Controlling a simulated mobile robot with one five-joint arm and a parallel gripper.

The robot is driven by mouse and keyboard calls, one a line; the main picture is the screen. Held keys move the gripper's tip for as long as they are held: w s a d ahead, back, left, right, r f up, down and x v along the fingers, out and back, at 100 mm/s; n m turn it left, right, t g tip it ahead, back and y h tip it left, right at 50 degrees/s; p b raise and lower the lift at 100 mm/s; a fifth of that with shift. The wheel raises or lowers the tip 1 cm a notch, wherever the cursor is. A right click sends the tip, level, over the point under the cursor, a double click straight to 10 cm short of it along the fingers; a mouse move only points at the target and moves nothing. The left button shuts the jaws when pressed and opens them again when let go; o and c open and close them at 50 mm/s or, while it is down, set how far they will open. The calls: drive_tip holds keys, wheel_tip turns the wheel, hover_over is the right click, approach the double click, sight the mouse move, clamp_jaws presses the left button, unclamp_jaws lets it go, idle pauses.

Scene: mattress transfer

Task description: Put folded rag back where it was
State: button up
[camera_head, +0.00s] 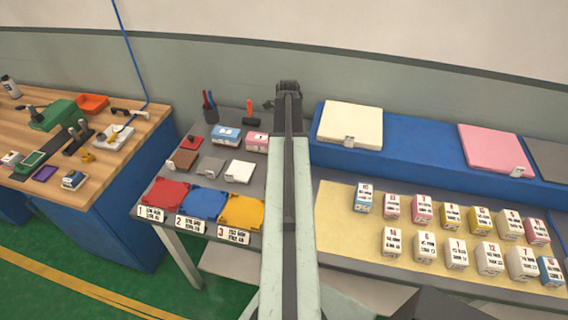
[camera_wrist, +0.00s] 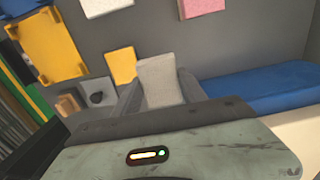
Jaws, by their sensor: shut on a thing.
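My gripper (camera_wrist: 159,92) is shut on a light grey, flat, roughly rectangular thing (camera_wrist: 160,78), which looks like the folded rag. It stands up between the two grey fingers in the wrist view. In the head view my arm reaches straight away over the grey table, with its dark end (camera_head: 288,92) near the back wall. The held thing cannot be made out there. I cannot tell whether it touches the table.
Left of my arm are red (camera_head: 164,194), blue (camera_head: 204,203) and yellow (camera_head: 242,211) trays, several flat pads and small boxes. A pen cup (camera_head: 209,108) and an orange-handled tool (camera_head: 250,113) stand behind. Right are a blue platform (camera_head: 418,152) with mattresses and several labelled boxes.

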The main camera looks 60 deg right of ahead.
drive_tip(key=d+f+b, duration=0.1)
drive_tip(key=f+b, duration=0.2)
drive_tip(key=w+f+b, duration=0.1)
drive_tip(key=f+b, duration=0.2)
drive_tip(key=b, duration=0.1)
drive_tip(key=d+f+b, duration=0.1)
drive_tip(key=f+b, duration=0.2)
drive_tip(key=f, duration=0.1)
drive_tip(key=shift+w+d, duration=0.3)
drive_tip(key=shift+w, duration=0.05)
drive_tip(key=shift+r, duration=0.15)
drive_tip(key=o, duration=1.2)
drive_tip(key=r+p, duration=1.2)
drive_tip(key=shift+s, duration=0.2)
